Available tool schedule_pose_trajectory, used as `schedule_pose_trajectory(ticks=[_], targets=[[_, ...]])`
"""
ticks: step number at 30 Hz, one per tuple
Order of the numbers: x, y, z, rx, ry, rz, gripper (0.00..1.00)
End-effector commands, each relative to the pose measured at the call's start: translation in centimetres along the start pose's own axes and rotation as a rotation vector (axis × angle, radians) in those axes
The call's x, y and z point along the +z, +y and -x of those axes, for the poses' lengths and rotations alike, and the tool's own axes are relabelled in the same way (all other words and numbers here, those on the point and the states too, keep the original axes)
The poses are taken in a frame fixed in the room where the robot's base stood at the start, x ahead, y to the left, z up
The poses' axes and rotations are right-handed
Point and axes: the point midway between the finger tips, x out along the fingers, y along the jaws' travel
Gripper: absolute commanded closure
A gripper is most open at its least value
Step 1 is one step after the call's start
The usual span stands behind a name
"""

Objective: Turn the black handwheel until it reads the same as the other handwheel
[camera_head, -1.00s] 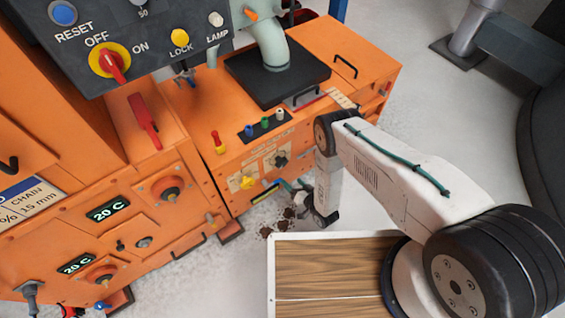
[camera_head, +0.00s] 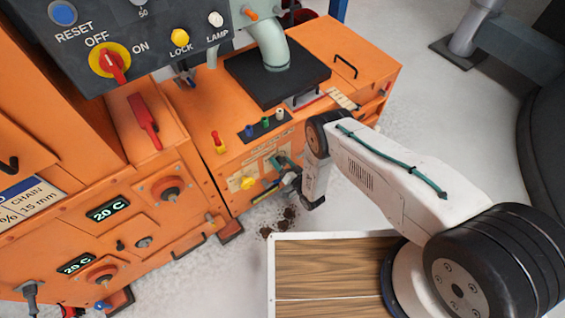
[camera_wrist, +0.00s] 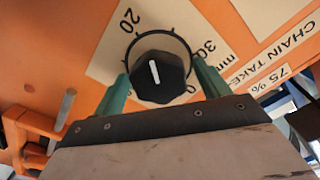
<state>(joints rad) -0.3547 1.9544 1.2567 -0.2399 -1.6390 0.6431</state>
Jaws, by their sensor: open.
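The black handwheel (camera_wrist: 158,90) is a faceted knob with a white line, on a pale dial plate (camera_wrist: 108,58) marked 20, 30, mm and 0. The line points up and slightly left, near the 20. My gripper (camera_wrist: 162,76) is open, with one green finger on each side of the knob; I cannot tell whether they touch it. In the head view my gripper (camera_head: 285,164) is at the orange panel and mostly covers the black handwheel. The yellow handwheel (camera_head: 248,183) is left of it; its reading is too small to tell.
An orange machine (camera_head: 226,165) fills the left and middle. A label reading CHAIN TAKE (camera_wrist: 290,43) is right of the knob. Dark crumbs (camera_head: 283,219) lie on the floor below.

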Motion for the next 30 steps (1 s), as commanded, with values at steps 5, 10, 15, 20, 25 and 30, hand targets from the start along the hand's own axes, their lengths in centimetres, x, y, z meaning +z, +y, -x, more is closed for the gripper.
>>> schedule_pose_trajectory(ticks=[5,10,15,20,25,30], targets=[[0.00,0.01,0.02,0.000,0.000,0.000,0.36],[0.00,0.01,0.03,0.000,0.000,0.000,0.69],[0.00,0.00,0.04,0.000,-0.001,0.006,0.69],[0.01,-0.01,0.04,0.000,-0.001,0.042,0.69],[0.02,-0.05,0.03,0.000,-0.001,0.132,0.69],[0.04,-0.11,0.03,0.000,-0.001,0.270,0.69]])
